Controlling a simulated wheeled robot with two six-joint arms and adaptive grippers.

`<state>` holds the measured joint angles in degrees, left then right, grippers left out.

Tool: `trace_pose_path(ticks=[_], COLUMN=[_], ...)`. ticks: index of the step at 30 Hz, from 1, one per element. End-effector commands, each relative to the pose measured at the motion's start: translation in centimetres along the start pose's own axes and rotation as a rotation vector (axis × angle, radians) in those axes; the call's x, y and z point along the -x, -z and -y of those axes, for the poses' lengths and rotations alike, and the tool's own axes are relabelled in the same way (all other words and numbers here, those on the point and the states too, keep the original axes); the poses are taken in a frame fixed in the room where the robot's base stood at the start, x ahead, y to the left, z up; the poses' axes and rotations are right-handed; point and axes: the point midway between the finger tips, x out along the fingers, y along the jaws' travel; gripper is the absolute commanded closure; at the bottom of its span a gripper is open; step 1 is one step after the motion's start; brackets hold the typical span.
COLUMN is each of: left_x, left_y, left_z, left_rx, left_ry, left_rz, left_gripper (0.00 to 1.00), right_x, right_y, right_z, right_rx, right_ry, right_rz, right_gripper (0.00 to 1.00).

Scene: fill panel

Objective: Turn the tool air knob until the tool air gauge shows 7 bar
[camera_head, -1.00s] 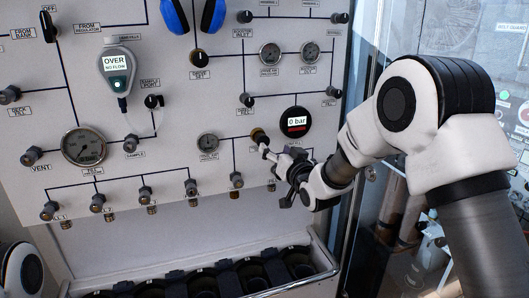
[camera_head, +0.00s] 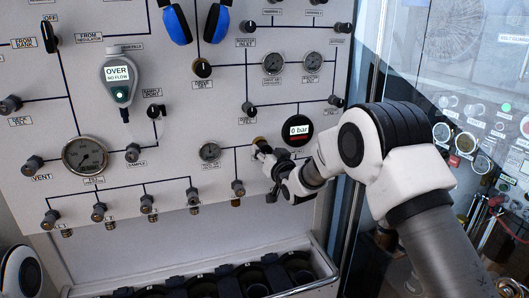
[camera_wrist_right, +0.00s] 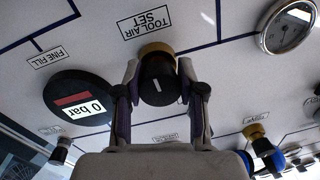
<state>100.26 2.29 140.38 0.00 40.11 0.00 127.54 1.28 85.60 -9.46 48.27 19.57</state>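In the head view the knob (camera_head: 259,141) is mostly hidden by my right gripper (camera_head: 265,151). In the right wrist view my right gripper (camera_wrist_right: 158,78) has one finger on each side of the knob. The fingers stand apart; firm contact is not clear. The tool air gauge (camera_head: 209,152) is the small round dial left of the knob, also in the right wrist view (camera_wrist_right: 288,27); its reading is too small to tell. My left gripper is not in view.
A round black display (camera_head: 297,130) reading "0 bar" sits right of the knob, labelled "FINE FILL" in the wrist view. A valve (camera_head: 238,188) is below left. A rack (camera_head: 240,278) with dark round slots runs under the panel. A glass partition stands at right.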

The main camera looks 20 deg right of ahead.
Motion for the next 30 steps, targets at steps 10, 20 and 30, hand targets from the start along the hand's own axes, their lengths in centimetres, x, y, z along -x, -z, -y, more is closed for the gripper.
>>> trace_pose_path(ticks=[10, 20, 30], left_x=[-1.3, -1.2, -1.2], left_y=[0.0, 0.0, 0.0], left_z=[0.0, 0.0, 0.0], left_rx=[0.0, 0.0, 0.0], left_ry=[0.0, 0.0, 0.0], left_rz=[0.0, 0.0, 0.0], left_gripper=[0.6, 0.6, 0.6], right_x=[0.0, 0.0, 1.1], right_y=[0.1, 0.1, 0.2], right_z=[0.0, 0.0, -0.1], right_rx=[0.102, 0.1, 0.099], right_ry=[-0.001, -0.001, -0.002], right_rz=[0.004, 0.004, 0.005], right_gripper=[0.96, 0.35, 0.35])
